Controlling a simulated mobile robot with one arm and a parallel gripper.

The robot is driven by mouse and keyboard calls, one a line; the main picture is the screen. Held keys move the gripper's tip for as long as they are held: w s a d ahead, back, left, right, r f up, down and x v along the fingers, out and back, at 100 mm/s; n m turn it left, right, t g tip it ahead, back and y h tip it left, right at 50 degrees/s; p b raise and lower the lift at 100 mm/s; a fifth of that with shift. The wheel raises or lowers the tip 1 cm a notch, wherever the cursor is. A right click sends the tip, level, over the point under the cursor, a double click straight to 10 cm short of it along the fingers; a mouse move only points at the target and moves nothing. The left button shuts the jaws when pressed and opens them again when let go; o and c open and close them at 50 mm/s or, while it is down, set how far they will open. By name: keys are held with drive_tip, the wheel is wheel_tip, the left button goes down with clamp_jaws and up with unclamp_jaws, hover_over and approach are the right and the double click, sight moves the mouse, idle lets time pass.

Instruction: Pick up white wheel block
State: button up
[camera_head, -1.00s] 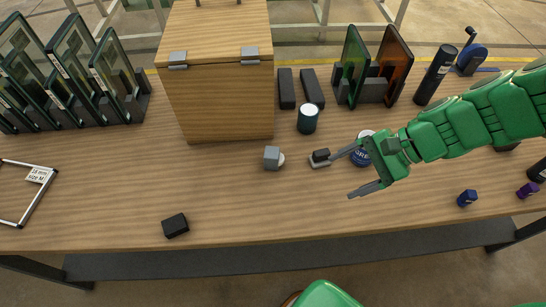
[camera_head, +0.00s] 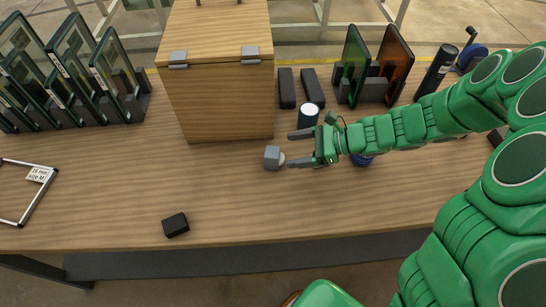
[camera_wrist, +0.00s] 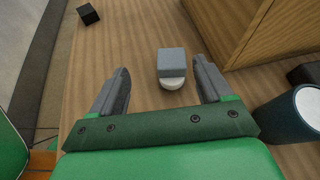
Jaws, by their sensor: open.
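The white wheel block is a small light-grey block (camera_head: 272,157) with a round white wheel (camera_head: 281,159) on its right side, standing on the wooden table. In the wrist view the grey block (camera_wrist: 172,61) stands upright with the white wheel (camera_wrist: 172,84) on the side facing me. My gripper (camera_head: 289,150) is open and empty, just right of the block, its fingers pointing left. In the wrist view my gripper (camera_wrist: 162,65) has one finger on either side of the block, nearer the right finger. I cannot see contact.
A wooden box (camera_head: 222,100) stands behind the block, beside my right finger in the wrist view. A dark green cylinder (camera_head: 308,116) stands close behind my gripper. A black block (camera_head: 175,225) lies at the front left.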

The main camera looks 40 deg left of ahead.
sight(267, 154)
drive_tip(key=a+f, duration=0.1)
drive_tip(key=a+f+m, duration=0.1)
drive_tip(key=f, duration=0.1)
drive_tip(key=shift+w+m+y, duration=0.2)
drive_tip(key=shift+m+y, duration=0.1)
drive_tip(key=shift+x, duration=3.8)
drive_tip(key=shift+f, duration=0.1)
drive_tip(key=c, duration=1.1)
